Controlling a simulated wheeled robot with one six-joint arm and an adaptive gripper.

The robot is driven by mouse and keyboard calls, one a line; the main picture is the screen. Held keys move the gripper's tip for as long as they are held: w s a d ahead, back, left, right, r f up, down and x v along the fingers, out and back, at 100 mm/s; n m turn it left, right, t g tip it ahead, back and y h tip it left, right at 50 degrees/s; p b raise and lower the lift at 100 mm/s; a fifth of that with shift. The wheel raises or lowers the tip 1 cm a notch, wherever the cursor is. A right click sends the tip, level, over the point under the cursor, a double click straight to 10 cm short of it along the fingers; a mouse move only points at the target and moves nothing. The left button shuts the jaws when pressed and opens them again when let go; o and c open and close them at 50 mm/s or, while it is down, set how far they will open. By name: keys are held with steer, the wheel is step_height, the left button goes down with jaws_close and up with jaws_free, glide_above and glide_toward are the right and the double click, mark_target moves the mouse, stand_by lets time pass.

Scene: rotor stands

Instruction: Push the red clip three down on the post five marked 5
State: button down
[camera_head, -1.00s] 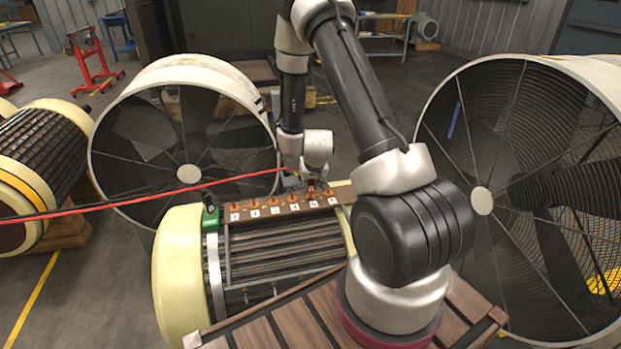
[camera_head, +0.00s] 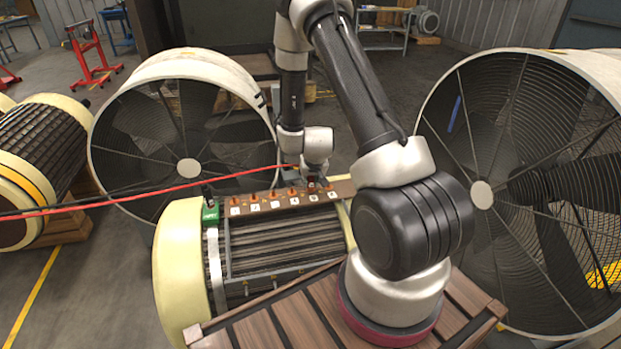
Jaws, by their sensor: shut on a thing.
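A brown terminal strip (camera_head: 263,204) carries a row of orange-topped posts with white number tags. The post marked 5 (camera_head: 313,197) is second from the right, partly hidden by my gripper. My gripper (camera_head: 313,179) points down at this post and is shut. A small dark red piece between its fingers appears to be the red clip (camera_head: 312,181), at or just above the post top. Whether the clip touches the post or is seated on it I cannot tell. A red cable (camera_head: 185,185) runs from the left edge to near the gripper.
A green block (camera_head: 210,212) with a black clamp stands at the strip's left end. The strip lies on a cream-ended rotor (camera_head: 180,270). Large caged fans stand behind left (camera_head: 188,100) and at right (camera_head: 530,72). Neighbouring posts 4 and 6 are close beside my gripper.

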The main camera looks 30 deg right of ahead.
steer(key=shift+f, duration=0.15)
steer(key=c, duration=1.1)
jaws_free()
steer(key=shift+c, duration=0.2)
steer(key=v, duration=1.2)
steer(key=s+a+r+g+y, duration=0.2)
steer(key=s+a+g+y, duration=0.15)
steer(key=s+a, duration=0.4)
steer(key=s+d+r+n+t, duration=0.1)
steer(key=s+r+n, duration=0.1)
steer(key=s+r, duration=0.6)
steer(key=s+d+r+n+t+h, duration=0.1)
steer(key=s+r+n, duration=0.1)
steer(key=s+r, duration=0.7)
step_height(320, 180, up, 9)
steer(key=shift+s+d+f, duration=0.15)
steer(key=shift+s+f, duration=0.05)
steer(key=shift+s, duration=0.1)
